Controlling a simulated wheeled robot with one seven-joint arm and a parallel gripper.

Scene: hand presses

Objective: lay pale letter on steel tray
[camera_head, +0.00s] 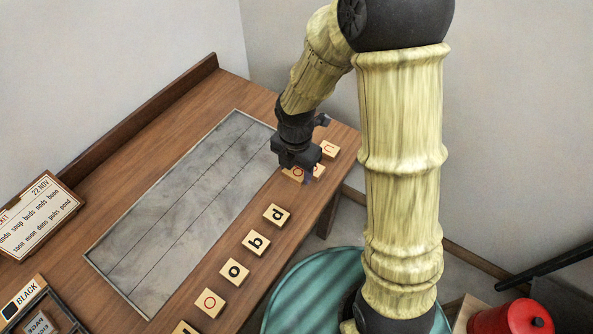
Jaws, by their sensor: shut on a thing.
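The steel tray (185,222) is a long grey panel with ruled lines set along the wooden table, and nothing lies on it. I cannot tell whether this block is clear of the table. A row of pale letter blocks lies along the tray's right side: a dark d (277,215), a dark b (255,243), a dark o (235,271) and a red o (209,302).
A red-marked letter block (329,150) lies just beyond my gripper. A teal round object (320,285) and a red can (512,318) stand off the table's right side.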

